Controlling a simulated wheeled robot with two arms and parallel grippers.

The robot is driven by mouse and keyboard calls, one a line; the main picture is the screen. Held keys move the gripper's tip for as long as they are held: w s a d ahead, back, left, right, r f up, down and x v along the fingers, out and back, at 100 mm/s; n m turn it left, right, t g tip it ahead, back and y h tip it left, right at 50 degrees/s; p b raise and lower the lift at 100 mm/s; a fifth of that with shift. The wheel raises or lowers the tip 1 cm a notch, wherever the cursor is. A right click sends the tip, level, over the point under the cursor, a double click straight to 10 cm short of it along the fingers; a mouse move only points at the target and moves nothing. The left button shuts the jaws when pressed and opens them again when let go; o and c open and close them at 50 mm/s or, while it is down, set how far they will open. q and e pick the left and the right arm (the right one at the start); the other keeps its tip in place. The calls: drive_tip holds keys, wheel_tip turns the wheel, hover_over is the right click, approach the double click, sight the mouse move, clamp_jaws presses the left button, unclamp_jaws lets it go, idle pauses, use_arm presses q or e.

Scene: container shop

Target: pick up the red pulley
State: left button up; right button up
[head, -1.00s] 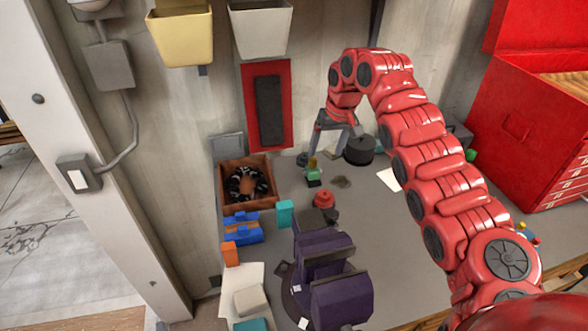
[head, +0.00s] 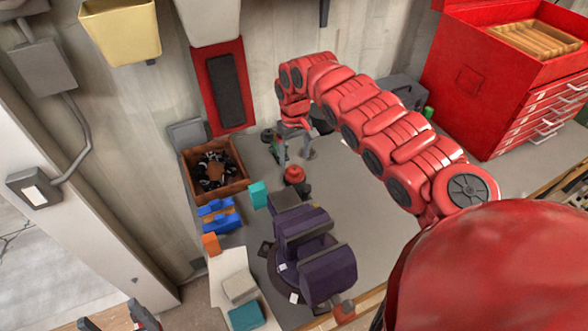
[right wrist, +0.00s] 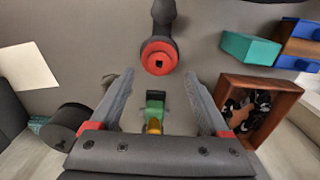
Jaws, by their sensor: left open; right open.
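The red pulley (head: 294,174) rests on the grey bench near the far end of the purple vise. In the right wrist view the red pulley (right wrist: 158,58) is a red ring with a dark square hole, next to a dark grey knobbed part. My right gripper (head: 296,156) is open and points down just beyond the pulley. In the right wrist view the pulley lies just past the open fingertips (right wrist: 162,76), not between them. My left gripper (head: 117,322) is open at the lower left edge, far from the pulley and partly cut off.
A small green and yellow object (right wrist: 155,112) lies below my right fingers. A wooden box (head: 242,185) of dark parts, a teal block (head: 258,195) and blue pieces (head: 218,216) stand left. The purple vise (head: 328,274) stands in front. A red drawer cabinet (head: 470,90) stands right.

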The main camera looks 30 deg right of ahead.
sight(294, 166)
drive_tip(key=shift+f, duration=0.2)
wheel_tip(294, 166, down, 4)
drive_tip(key=p, duration=0.3)
drive_tip(key=shift+f, duration=0.5)
clamp_jaws()
drive_tip(key=shift+r, duration=0.1)
